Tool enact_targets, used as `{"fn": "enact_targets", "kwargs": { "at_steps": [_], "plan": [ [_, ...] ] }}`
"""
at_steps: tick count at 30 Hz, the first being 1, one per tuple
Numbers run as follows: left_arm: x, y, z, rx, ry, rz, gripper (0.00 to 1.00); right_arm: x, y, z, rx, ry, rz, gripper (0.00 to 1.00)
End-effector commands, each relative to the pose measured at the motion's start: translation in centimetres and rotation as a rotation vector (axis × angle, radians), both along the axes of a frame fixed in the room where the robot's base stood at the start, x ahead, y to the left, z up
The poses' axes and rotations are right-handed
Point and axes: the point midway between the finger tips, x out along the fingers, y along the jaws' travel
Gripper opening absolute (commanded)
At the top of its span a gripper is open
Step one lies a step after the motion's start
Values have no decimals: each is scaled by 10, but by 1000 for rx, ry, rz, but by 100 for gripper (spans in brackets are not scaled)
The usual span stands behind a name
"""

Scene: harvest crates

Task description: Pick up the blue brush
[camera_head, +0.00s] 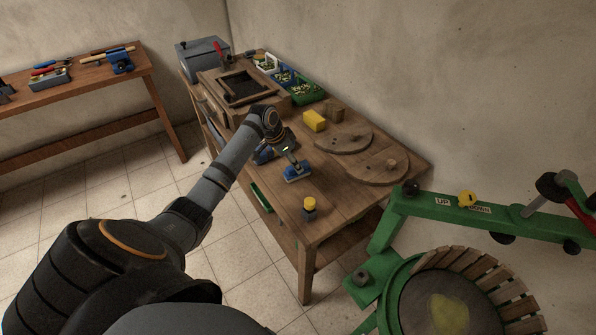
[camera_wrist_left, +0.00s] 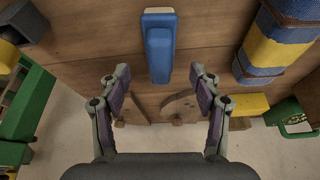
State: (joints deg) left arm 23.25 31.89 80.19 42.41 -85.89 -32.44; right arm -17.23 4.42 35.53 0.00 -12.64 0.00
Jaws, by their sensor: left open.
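The blue brush (camera_head: 297,174) lies on the wooden workbench (camera_head: 340,222), near its left edge. In the left wrist view, the brush (camera_wrist_left: 159,50) has a blue body with a pale strip at its top end. My left gripper (camera_head: 289,162) is right by the brush in the head view. In the left wrist view my left gripper (camera_wrist_left: 155,84) is open and empty, its two fingers apart to either side of the brush's lower end, not touching it. My right gripper is not in view.
Round wooden boards (camera_head: 377,168), a yellow block (camera_head: 314,121) and a green tray (camera_head: 310,94) are farther back. A green press (camera_head: 400,215) stands at the right.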

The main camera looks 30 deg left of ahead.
Motion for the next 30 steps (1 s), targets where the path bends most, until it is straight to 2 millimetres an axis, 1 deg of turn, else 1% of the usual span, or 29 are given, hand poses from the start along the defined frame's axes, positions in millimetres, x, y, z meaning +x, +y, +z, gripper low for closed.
{"fn": "enact_targets", "kwargs": {
  "at_steps": [2, 9, 12, 18, 20, 30],
  "plan": [
    [2, -1, -5, -1, 1, 1, 64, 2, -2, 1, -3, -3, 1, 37],
    [15, -8, -41, -2, 2, 1, 64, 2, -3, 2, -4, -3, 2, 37],
    [17, -10, -47, -1, 1, 1, 64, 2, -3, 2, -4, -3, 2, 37],
    [17, -9, -48, 1, 0, 0, 64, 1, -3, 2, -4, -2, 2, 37],
    [17, -9, -48, 1, 0, 0, 57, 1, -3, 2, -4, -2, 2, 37],
    [17, -9, -48, 0, 1, 0, 11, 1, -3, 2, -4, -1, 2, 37]
  ]
}}
